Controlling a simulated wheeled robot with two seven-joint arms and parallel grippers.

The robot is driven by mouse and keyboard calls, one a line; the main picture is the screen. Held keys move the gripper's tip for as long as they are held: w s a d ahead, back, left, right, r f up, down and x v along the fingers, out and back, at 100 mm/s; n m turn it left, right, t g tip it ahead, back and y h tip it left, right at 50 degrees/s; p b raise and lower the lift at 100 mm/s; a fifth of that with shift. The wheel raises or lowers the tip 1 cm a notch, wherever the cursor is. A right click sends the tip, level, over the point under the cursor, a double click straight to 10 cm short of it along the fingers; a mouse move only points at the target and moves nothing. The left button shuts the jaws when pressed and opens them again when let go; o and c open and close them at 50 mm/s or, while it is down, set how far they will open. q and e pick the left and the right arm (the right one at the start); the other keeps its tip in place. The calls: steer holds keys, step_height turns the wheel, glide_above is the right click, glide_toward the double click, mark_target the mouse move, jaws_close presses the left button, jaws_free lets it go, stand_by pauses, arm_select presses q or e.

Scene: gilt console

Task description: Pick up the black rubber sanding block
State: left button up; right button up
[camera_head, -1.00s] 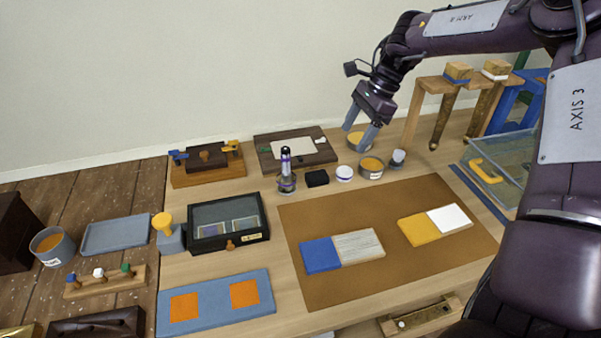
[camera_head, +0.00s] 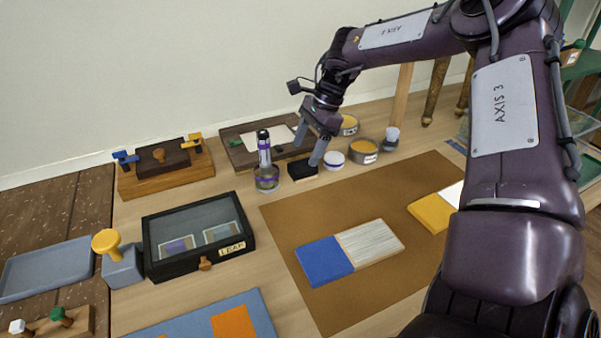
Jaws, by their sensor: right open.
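The black rubber sanding block (camera_head: 301,170) is a small dark block lying on the wooden table behind the brown mat. It stands between a small jar with a dark upright tool and a white-lidded round tin. My right gripper (camera_head: 307,150) is open, its two grey fingers pointing down at the block. One finger is at the block's right end and the other is near its back. I cannot tell whether they touch it. My left gripper is not in view.
The jar (camera_head: 266,180) stands close left of the block, the white-lidded tin (camera_head: 333,159) close right. An open tin (camera_head: 363,151) is further right. A dark board (camera_head: 237,155) lies behind. The brown mat (camera_head: 294,222) with painted samples lies in front.

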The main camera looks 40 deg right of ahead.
mark_target(301, 165)
steer(key=x, duration=0.6)
steer(key=shift+d+f, duration=0.2)
steer(key=shift+d, duration=0.15)
steer(key=shift+w, duration=0.1)
steer(key=c, duration=1.1)
